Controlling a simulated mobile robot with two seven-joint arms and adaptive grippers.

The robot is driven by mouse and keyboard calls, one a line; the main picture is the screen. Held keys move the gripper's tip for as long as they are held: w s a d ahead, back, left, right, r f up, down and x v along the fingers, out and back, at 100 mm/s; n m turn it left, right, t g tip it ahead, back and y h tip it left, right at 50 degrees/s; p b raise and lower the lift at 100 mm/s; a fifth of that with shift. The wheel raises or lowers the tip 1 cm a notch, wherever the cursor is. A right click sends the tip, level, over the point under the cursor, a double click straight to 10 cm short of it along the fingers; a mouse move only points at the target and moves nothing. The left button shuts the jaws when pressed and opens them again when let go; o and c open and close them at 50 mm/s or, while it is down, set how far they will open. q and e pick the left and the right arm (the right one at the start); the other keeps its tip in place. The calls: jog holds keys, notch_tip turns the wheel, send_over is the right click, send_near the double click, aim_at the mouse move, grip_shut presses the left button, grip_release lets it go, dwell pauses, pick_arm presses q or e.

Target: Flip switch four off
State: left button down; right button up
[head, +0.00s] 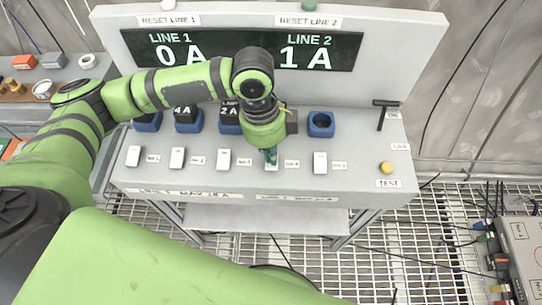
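A row of white switches runs along the sloped front of a grey console. Switch four (272,167) is the fourth from the left, and its upper part is hidden behind my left gripper. My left gripper (271,157) points down right over it; the fingers show as one narrow dark teal tip and look shut. I cannot tell whether the tip touches the switch or which way the switch is set. Switches one (133,156), two (177,158), three (224,159) and five (320,163) stand clear. My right gripper is not in view.
The display (240,50) reads LINE 1 0 A and LINE 2 1 A. Blue sockets (321,124) line the console behind the switches, several holding dark plugs. A black T-handle (384,112) and a yellow test button (386,168) are at the right. Grating floor lies in front.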

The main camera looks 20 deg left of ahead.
pick_arm(q)
jog(key=shift+f+b, duration=0.4)
jog(key=shift+f, duration=0.75)
dwell(0.6)
jog(key=shift+r, duration=0.1)
notch_tip(320, 180, up, 7)
jog(key=p, duration=0.8)
jog(key=shift+p, duration=0.4)
jog(key=shift+s, duration=0.1)
